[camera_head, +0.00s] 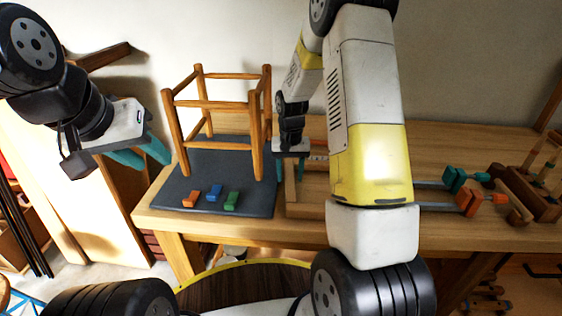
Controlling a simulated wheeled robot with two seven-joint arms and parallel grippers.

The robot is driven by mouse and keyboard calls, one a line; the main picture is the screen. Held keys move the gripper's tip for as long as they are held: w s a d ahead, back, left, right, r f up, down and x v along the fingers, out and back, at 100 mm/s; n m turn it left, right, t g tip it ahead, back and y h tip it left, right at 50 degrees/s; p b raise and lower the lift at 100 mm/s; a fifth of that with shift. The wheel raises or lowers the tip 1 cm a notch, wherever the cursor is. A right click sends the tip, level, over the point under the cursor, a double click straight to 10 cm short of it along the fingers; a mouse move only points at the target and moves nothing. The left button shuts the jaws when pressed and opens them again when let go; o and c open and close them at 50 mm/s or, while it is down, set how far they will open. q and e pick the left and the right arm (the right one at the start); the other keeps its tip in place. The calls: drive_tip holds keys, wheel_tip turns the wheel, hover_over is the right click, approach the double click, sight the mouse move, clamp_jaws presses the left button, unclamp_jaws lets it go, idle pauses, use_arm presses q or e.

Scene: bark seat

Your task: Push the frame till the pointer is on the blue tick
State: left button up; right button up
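The orange-brown wooden frame (204,104) stands upright on a dark grey mat (215,165) on the workbench. Small orange (191,196), blue (214,192) and green (232,201) pieces lie on the mat's front part; I cannot tell whether they are the ticks. I cannot make out a pointer. My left gripper (143,157) is left of the frame, apart from it, with its teal fingers spread and empty. My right gripper (291,168) is just right of the frame's right legs, its teal fingers apart; I cannot tell whether it touches the frame.
The wooden workbench (470,150) extends right. Tools with teal (454,179) and orange (468,203) parts and a wooden rack (530,190) stand at its right end. A pale strip with marks (319,157) is partly hidden behind my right arm. A pale wall is behind.

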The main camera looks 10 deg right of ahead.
clamp_jaws()
